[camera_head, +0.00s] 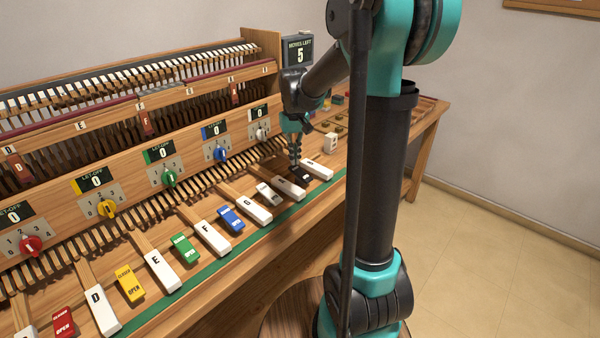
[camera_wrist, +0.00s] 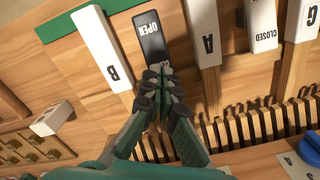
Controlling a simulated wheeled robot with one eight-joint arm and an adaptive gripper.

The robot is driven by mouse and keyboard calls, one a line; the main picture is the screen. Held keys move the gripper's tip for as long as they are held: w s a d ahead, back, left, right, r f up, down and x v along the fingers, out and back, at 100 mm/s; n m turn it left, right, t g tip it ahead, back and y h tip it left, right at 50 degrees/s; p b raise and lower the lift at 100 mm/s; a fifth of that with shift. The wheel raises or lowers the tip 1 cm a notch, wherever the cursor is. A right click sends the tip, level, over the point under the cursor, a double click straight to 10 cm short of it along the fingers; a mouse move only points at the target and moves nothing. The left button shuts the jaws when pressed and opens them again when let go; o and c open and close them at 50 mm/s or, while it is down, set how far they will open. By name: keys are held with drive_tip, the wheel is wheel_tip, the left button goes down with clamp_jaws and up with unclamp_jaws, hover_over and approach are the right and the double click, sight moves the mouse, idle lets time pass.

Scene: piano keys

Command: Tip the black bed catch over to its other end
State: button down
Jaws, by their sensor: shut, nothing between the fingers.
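The black bed catch (camera_wrist: 152,36) lies between the white keys B (camera_wrist: 103,45) and A (camera_wrist: 204,35) in the wrist view. Its OPEN label shows at the end away from my gripper; its other end is covered by my fingertips. In the head view the black catch (camera_head: 303,176) is small and partly hidden by my gripper (camera_head: 295,165). My gripper (camera_wrist: 163,78) is shut and empty, pointing down at the catch's near end. I cannot tell whether the fingertips touch it.
Other catches stand between keys: white (camera_head: 268,193), blue (camera_head: 231,219), green (camera_head: 184,248), yellow (camera_head: 129,284) and red (camera_head: 63,322). A screen (camera_head: 299,50) reads MOVES LEFT 5. A small white block (camera_wrist: 51,118) sits beside key B. Let-off dials line the panel behind.

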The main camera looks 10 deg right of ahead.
sight(295, 168)
drive_tip(key=shift+f, duration=1.25)
idle(0.7)
drive_tip(key=shift+r, duration=3.55)
